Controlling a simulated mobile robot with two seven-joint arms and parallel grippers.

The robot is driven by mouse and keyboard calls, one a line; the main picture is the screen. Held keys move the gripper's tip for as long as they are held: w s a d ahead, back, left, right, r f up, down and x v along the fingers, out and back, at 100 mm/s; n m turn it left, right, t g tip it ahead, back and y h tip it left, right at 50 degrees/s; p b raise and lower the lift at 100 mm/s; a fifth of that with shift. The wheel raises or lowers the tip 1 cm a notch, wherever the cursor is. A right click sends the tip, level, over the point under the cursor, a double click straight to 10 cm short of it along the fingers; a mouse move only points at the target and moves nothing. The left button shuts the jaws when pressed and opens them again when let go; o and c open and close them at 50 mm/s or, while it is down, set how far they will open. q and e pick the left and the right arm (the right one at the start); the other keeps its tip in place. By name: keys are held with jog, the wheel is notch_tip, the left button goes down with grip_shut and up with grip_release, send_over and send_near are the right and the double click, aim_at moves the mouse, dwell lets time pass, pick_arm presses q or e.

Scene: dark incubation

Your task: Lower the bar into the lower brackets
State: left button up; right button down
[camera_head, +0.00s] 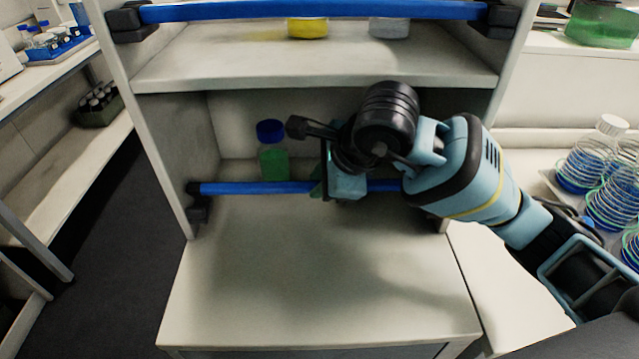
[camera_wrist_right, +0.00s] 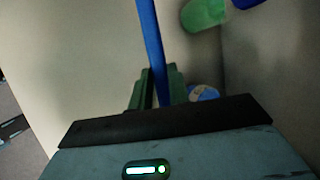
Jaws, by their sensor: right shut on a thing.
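The lower blue bar (camera_head: 255,188) runs level across the front of the lower compartment. Its left end is at the black left lower bracket (camera_head: 199,208); I cannot tell how deeply it sits there. Its right end and the right bracket are mostly hidden behind my right arm. My right gripper (camera_head: 330,186) is shut on the bar, near its middle. In the right wrist view the bar (camera_wrist_right: 150,40) passes between the green fingers of the gripper (camera_wrist_right: 157,92). My left gripper is not in view.
Another blue bar (camera_head: 310,11) spans the upper shelf (camera_head: 240,68) between black brackets. A green bottle with a blue cap (camera_head: 273,160) stands behind the lower bar. The front shelf surface (camera_head: 320,290) is clear. Coiled-wire racks (camera_head: 612,195) stand at the right.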

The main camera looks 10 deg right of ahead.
jog(key=shift+f+b, duration=0.4)
jog(key=shift+f, duration=1)
jog(key=c, duration=1.3)
grip_release()
jog(key=shift+o, duration=0.2)
jog(key=v, duration=0.8)
jog(key=shift+f, duration=0.15)
